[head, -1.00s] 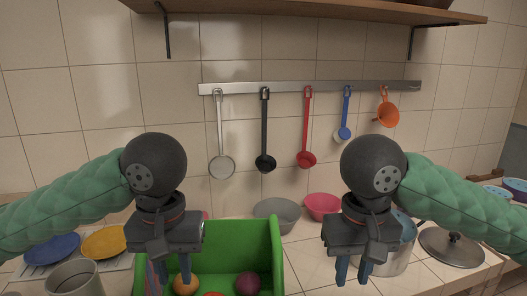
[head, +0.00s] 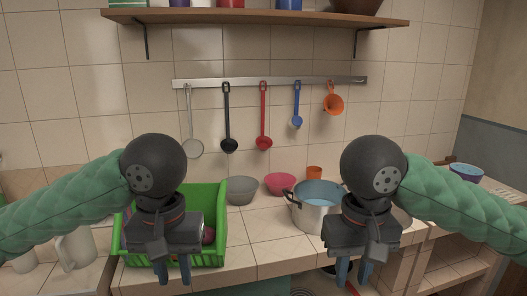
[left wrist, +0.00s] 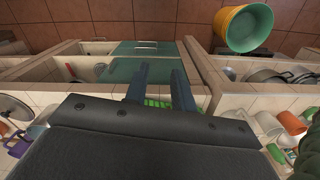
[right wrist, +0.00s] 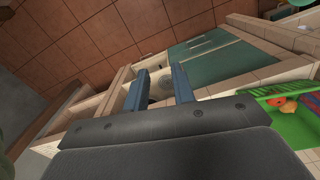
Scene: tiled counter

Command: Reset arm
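My left gripper (head: 174,272) hangs fingers down in front of the green crate, at the counter's front edge. In the left wrist view its two fingers (left wrist: 162,88) stand apart with nothing between them. My right gripper (head: 354,272) hangs at the same height in front of the steel pot. In the right wrist view its fingers (right wrist: 163,88) are also apart and empty. Both arms are bent alike, and neither gripper touches anything.
The green crate (head: 214,197) with a purple item stands behind my left gripper. A steel pot (head: 304,214), a grey bowl (head: 241,190) and a pink bowl (head: 280,184) stand on the counter. Utensils hang from a wall rail (head: 270,82). A shelf (head: 260,17) runs above.

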